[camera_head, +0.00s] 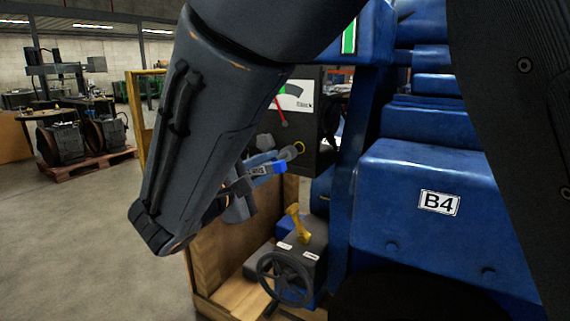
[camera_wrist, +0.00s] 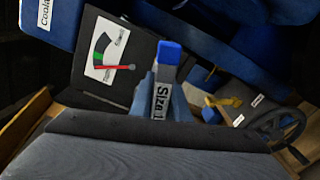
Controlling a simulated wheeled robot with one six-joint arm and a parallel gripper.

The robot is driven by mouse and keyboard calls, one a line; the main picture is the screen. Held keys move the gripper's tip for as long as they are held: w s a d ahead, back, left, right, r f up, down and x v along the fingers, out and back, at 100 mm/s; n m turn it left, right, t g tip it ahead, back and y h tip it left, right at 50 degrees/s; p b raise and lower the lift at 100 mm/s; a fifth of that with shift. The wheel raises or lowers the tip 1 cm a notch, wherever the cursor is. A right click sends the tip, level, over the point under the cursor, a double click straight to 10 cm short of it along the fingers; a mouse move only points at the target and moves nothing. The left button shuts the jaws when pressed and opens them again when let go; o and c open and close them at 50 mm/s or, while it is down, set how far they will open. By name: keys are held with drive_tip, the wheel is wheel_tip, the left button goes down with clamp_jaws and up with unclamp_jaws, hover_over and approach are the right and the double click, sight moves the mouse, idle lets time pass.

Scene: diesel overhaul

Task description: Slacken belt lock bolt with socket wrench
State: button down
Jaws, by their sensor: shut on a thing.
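In the wrist view the wrench (camera_wrist: 163,88) sits upright in the picture between the pale blue fingers (camera_wrist: 142,100).
A dark panel carries a gauge (camera_head: 290,95) with a red needle, a green zone and the word "Slack". The blue engine body (camera_head: 430,240) marked B4 fills the right. Open floor lies left.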

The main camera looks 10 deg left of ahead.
sight(254, 171)
drive_tip(key=shift+p+v, duration=0.3)
drive_tip(key=shift+v, duration=2.7)
